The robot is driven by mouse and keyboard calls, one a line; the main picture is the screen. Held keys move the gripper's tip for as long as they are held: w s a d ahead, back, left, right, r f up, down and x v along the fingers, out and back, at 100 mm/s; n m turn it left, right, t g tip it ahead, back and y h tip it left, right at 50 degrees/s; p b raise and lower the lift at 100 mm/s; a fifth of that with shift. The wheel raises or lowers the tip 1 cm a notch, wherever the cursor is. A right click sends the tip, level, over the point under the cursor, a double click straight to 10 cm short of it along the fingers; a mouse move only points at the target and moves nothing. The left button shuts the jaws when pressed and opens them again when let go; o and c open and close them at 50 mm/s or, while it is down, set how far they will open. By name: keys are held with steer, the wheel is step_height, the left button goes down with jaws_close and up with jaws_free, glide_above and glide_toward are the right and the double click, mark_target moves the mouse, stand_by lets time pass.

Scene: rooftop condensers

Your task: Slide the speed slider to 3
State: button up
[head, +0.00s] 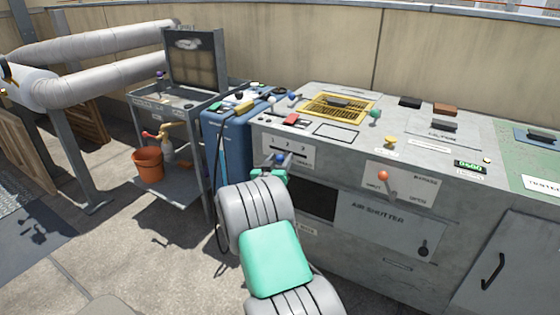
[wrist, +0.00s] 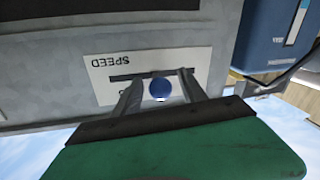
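The speed slider has a round blue knob (head: 280,158) on a white plate (head: 303,153) marked 1, 2, 3 on the cabinet front. In the head view the knob appears below and between the 1 and 2 marks; its exact setting is hard to tell. In the wrist view, which is upside down, the knob (wrist: 160,89) stands in front of a dark slot, with the word SPEED to its left. My gripper (wrist: 160,85) is open, one finger on each side of the knob, with visible gaps. The fingers hide parts of the plate and most of its numbers.
An orange-knobbed lever (head: 383,176) and an air shutter panel (head: 390,222) are to the right on the cabinet. A blue container (head: 225,135) stands to the left. A cart with an orange bucket (head: 148,165) is further left.

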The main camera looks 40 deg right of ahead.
jaws_close()
stand_by(0.3)
stand_by(0.9)
